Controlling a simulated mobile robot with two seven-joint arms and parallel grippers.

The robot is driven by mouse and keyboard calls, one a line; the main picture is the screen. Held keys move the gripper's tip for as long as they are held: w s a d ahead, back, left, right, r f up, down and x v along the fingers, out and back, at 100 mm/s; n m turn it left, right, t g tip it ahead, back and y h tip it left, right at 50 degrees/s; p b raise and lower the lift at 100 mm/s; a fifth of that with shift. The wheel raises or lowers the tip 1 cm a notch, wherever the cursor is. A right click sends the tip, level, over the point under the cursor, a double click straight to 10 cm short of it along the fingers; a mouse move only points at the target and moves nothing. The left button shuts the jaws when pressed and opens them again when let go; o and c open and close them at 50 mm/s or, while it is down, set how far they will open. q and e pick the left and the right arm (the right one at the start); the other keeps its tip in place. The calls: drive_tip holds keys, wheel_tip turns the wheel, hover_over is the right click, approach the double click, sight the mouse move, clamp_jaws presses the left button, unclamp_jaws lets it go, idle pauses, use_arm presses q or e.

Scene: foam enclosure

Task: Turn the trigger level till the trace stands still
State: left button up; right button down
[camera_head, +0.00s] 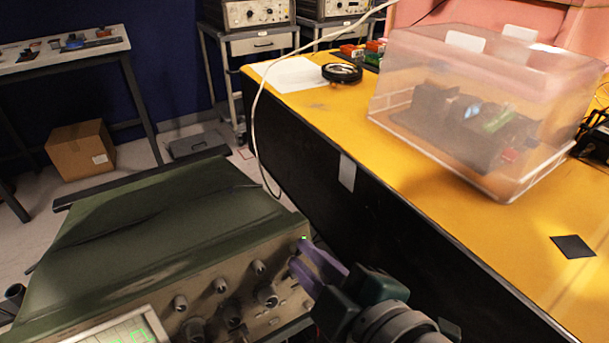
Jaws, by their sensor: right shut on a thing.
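The oscilloscope (160,222) has a dark green case and a beige front panel with several knobs. Its screen (128,334) is at the bottom edge, cut off by the frame, with part of a green trace showing. I cannot tell whether the trace moves. My right gripper (298,256) comes in from the lower right, its purple fingers at the panel's right end, just below a small green light (304,238). It is shut on what appears to be the trigger level knob, which the fingers mostly hide. I cannot read its label. My left gripper is not in view.
A yellow bench (420,205) with a dark side runs along the right. On it stand a clear plastic cover (480,100) over dark equipment and a black ring-shaped object (342,73). A cardboard box (80,150) is on the floor. A pale cable (256,110) hangs behind the oscilloscope.

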drive_tip(key=c, duration=0.8)
unclamp_jaws()
drive_tip(key=shift+c, duration=0.2)
